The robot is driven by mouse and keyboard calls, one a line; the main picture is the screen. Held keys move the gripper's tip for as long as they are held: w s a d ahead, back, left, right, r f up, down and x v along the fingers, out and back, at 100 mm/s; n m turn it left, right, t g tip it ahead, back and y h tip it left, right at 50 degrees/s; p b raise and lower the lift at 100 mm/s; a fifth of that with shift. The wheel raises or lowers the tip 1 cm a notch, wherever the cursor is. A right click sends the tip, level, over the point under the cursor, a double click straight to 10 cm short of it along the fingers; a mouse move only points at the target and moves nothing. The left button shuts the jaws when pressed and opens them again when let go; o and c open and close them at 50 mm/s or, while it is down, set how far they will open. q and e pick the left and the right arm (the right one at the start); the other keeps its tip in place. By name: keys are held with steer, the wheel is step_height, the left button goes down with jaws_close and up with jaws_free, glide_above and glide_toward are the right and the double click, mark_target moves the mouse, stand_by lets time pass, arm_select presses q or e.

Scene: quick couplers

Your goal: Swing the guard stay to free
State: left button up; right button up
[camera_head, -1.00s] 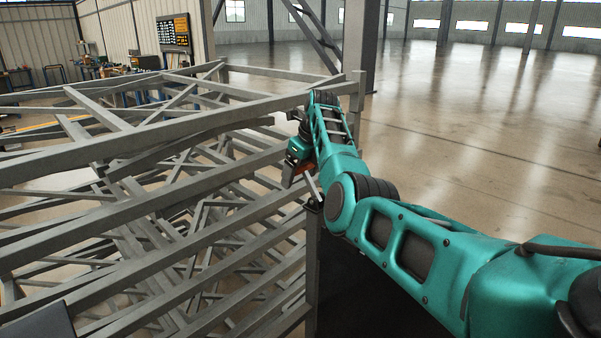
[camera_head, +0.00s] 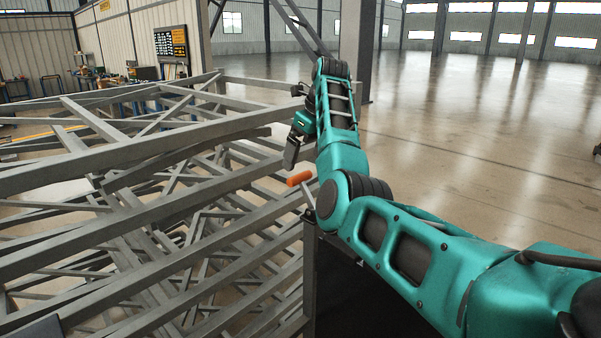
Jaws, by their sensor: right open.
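The guard stay appears to be a short grey lever with an orange grip (camera_head: 299,178). It rises from a dark mount at the top of the frame's right corner post and leans a little left. My right gripper (camera_head: 290,156) is open and empty, just above and left of the orange grip, with a small gap between them. Its dark finger points down; the other finger is hard to make out. My teal right arm hides part of the frame's corner behind it. My left gripper is not in the picture.
A large grey metal lattice frame (camera_head: 130,147) fills the left half, its bars close to my right gripper. A dark panel (camera_head: 345,290) stands below my right arm. Open shiny floor (camera_head: 470,160) lies to the right. A workbench and a tool board (camera_head: 171,43) stand far back left.

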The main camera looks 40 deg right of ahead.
steer(key=shift+v, duration=1.7)
